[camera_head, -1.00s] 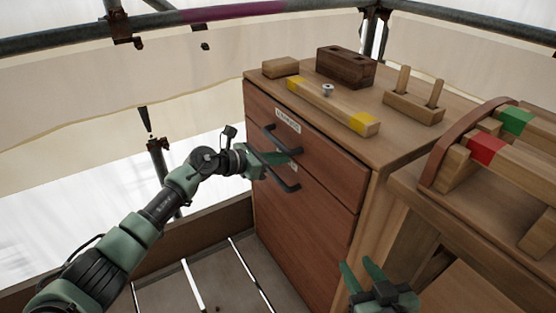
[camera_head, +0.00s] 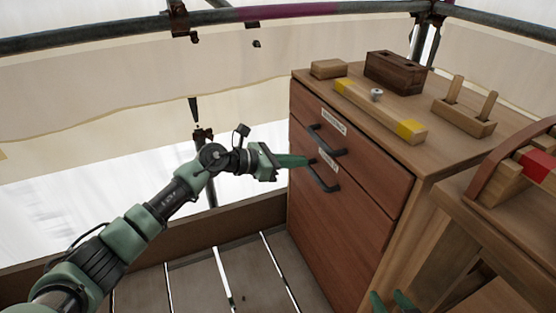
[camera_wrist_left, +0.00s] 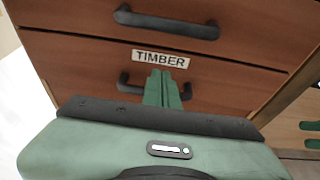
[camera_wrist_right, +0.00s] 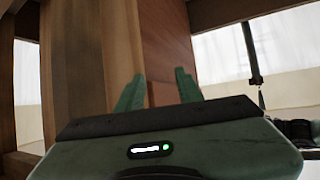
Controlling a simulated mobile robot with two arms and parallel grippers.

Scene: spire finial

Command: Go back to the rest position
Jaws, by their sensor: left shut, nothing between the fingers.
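My left gripper (camera_head: 306,161) is shut and empty in front of the cabinet's drawers, its tips close to the black handles. In the left wrist view its green fingers (camera_wrist_left: 167,86) are pressed together below the TIMBER label (camera_wrist_left: 160,59). They overlap the lower handle (camera_wrist_left: 128,84), with the upper handle (camera_wrist_left: 166,23) above; I cannot tell whether they touch it. My right gripper (camera_head: 391,302) is at the bottom edge of the head view, mostly cut off. In the right wrist view its fingers (camera_wrist_right: 160,82) are apart, with brown wood behind and nothing held.
The wooden cabinet (camera_head: 340,220) has its drawers shut. On its top are a yellow-ended bar (camera_head: 385,112), a dark block (camera_head: 396,73), a small block (camera_head: 329,69) and a two-peg stand (camera_head: 465,117). A workbench (camera_head: 455,200) stands at right. The plank floor (camera_head: 235,280) is clear.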

